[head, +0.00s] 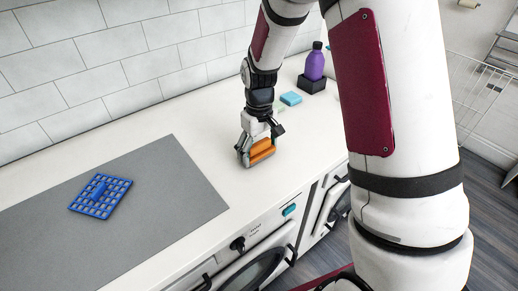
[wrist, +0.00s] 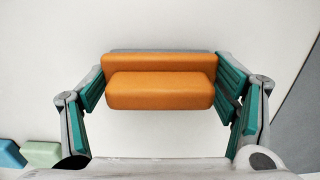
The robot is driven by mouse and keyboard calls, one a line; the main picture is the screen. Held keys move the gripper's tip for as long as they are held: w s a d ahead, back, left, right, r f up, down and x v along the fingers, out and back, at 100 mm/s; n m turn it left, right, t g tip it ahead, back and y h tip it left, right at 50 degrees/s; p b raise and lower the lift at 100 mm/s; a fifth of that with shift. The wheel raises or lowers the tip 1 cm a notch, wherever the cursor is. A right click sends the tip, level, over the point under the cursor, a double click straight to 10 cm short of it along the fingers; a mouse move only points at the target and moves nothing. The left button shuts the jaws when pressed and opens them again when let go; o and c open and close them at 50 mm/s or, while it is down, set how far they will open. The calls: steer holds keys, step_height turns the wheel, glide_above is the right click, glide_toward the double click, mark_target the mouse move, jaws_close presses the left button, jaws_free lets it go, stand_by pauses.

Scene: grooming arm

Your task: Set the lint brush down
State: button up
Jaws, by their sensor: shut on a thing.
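The lint brush, an orange block with a raised grip and a thin grey edge, shows in the head view (head: 262,151) and in the wrist view (wrist: 160,90). My gripper (head: 258,156) points down over the white counter and is shut on it, with green-padded fingers against its two short ends in the wrist view. The brush looks level and is at or very near the counter top (head: 215,133). I cannot tell if its underside touches, as that side is hidden.
A grey mat (head: 150,215) lies to the left with a blue grid-like piece (head: 101,196) on it. Behind my gripper are a light blue block (head: 291,98), a pale green block (wrist: 42,153) and a purple bottle (head: 315,64) in a dark holder (head: 312,84). The counter around the brush is clear.

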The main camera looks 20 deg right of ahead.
mark_target(259, 143)
steer(key=shift+f, duration=0.15)
steer(key=o, duration=1.1)
step_height(259, 143, up, 12)
steer(key=shift+r, duration=0.2)
steer(key=s+r+m+t, duration=0.2)
steer(key=s+r, duration=0.8)
steer(key=s, duration=0.2)
steer(key=s+t, duration=0.1)
steer(key=s, duration=0.3)
steer(key=s+r+m, duration=0.1)
steer(key=s, duration=0.4)
steer(key=s+t, duration=0.1)
steer(key=s, duration=0.3)
steer(key=shift+s+d+r+m+t, duration=0.15)
steer(key=shift+d+m+t, duration=0.05)
steer(key=shift+m+t, duration=0.1)
